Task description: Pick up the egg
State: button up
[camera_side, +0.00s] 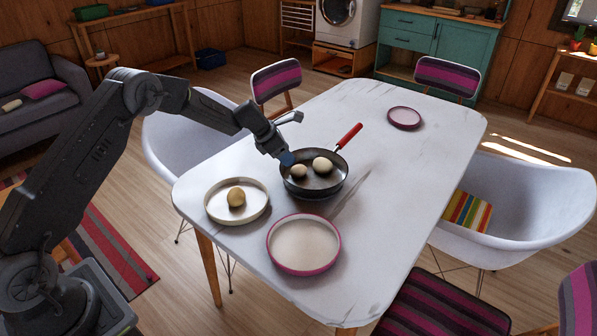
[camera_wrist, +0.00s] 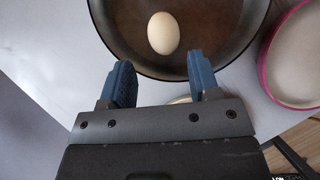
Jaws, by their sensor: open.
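A black frying pan (camera_side: 318,192) with a red handle stands on the white table, holding two pale egg-shaped things. One paler egg (camera_side: 322,165) lies toward the handle side; the other, slightly browner one (camera_side: 299,171) lies to its left. In the wrist view, one cream egg (camera_wrist: 163,33) lies in the pan (camera_wrist: 110,22), just beyond my fingertips. I cannot tell which of the two it is. My gripper (camera_wrist: 160,68) has its blue fingers apart with nothing between them. In the side view, my gripper (camera_side: 286,158) is at the pan's left rim.
A white plate (camera_side: 216,211) with a rounded yellow-brown thing (camera_side: 236,197) stands left of the pan. An empty pink-rimmed plate (camera_side: 303,245) is in front. A small pink plate (camera_side: 404,117) lies far back. The table's right side (camera_side: 400,210) is clear.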

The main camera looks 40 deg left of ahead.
aim_at(297, 166)
jog(key=shift+d+x, duration=0.2)
jog(key=shift+x, duration=3.15)
jog(key=shift+s, duration=0.1)
jog(key=shift+c, duration=0.3)
jog(key=shift+r, duration=0.1)
jog(key=c, duration=0.6)
